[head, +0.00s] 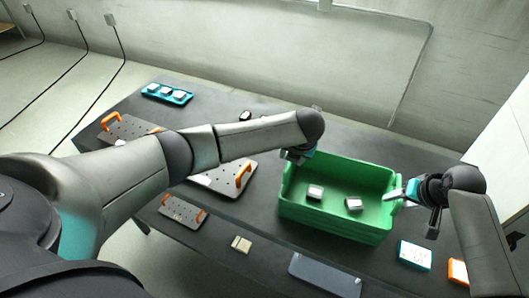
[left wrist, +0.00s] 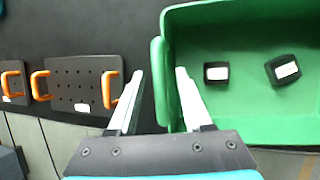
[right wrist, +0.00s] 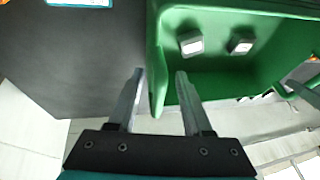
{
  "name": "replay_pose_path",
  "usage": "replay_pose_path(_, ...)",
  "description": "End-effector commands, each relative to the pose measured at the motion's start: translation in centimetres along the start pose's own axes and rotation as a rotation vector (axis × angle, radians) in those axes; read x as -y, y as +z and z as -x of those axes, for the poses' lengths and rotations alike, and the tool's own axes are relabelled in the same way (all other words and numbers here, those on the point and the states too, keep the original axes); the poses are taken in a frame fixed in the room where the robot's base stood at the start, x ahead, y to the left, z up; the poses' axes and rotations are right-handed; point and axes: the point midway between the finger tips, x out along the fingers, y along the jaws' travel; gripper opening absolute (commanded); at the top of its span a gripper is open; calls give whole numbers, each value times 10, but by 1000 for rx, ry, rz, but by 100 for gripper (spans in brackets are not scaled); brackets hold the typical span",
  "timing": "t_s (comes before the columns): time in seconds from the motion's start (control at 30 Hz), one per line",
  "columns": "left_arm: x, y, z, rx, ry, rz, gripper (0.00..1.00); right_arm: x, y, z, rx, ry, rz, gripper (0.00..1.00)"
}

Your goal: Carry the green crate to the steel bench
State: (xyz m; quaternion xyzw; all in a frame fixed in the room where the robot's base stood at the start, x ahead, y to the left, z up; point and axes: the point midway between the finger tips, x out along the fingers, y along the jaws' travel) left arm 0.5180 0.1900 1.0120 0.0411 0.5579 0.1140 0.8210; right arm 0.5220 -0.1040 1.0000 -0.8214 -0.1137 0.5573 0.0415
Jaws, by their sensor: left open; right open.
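The green crate (head: 335,222) stands on a dark grey table (head: 255,215), with two small black-and-white blocks inside. My left gripper (left wrist: 160,88) is open at the crate's left end. In the left wrist view its fingers lie on either side of the handle lip of the crate (left wrist: 225,22), not visibly clamped. My right gripper (head: 398,193) is open at the crate's right end. In the right wrist view (right wrist: 157,90) its fingers are on either side of the end lip of the crate (right wrist: 215,80). I cannot make out a separate steel bench.
Perforated plates with orange handles (head: 183,212) lie left of the crate. A teal tray (head: 167,94) is at the back left. A teal-edged card (head: 414,255), an orange-edged item (head: 457,270), a beige block (head: 241,244) and a grey plate (head: 325,276) lie along the front.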

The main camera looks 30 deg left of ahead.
Motion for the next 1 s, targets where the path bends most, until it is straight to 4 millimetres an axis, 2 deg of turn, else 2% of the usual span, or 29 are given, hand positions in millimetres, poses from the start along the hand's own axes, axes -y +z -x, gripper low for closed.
replay_pose_path(0.6,-1,1,96,3,1,1,50,0,0,0,0,0,0,50)
replay_pose_path(0.83,-1,0,110,1,1,0,50,0,0,2,0,0,0,50)
replay_pose_path(1.0,-1,0,110,1,2,0,50,0,-1,14,-2,-1,0,50)
